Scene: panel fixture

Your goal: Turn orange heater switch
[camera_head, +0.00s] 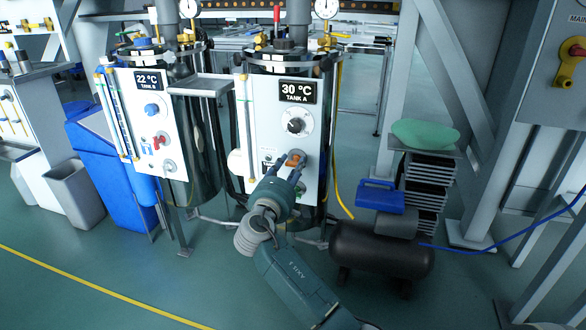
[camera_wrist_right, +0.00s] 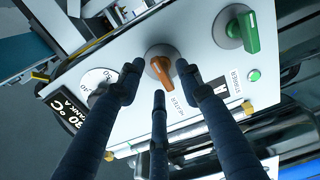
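The orange heater switch (camera_wrist_right: 160,72) sits on a grey round base on the white TANK A panel (camera_head: 268,130); a HEATER label is partly visible beside it in the wrist view. The switch also shows in the head view (camera_head: 294,158), just beyond my right gripper (camera_head: 284,172). In the wrist view, the three fingers of my right gripper (camera_wrist_right: 159,76) are spread around the switch, two at its sides and one below. Gaps show between the fingertips and the handle, so the gripper looks open. Contact with the panel cannot be told. My left gripper is not in view.
A green switch (camera_wrist_right: 250,32) and a green button (camera_wrist_right: 254,75) are close by on the panel. A dial (camera_head: 297,122) is above the orange switch. The TANK B panel (camera_head: 150,115) stands to the left; a black compressor (camera_head: 380,250) is on the floor at right.

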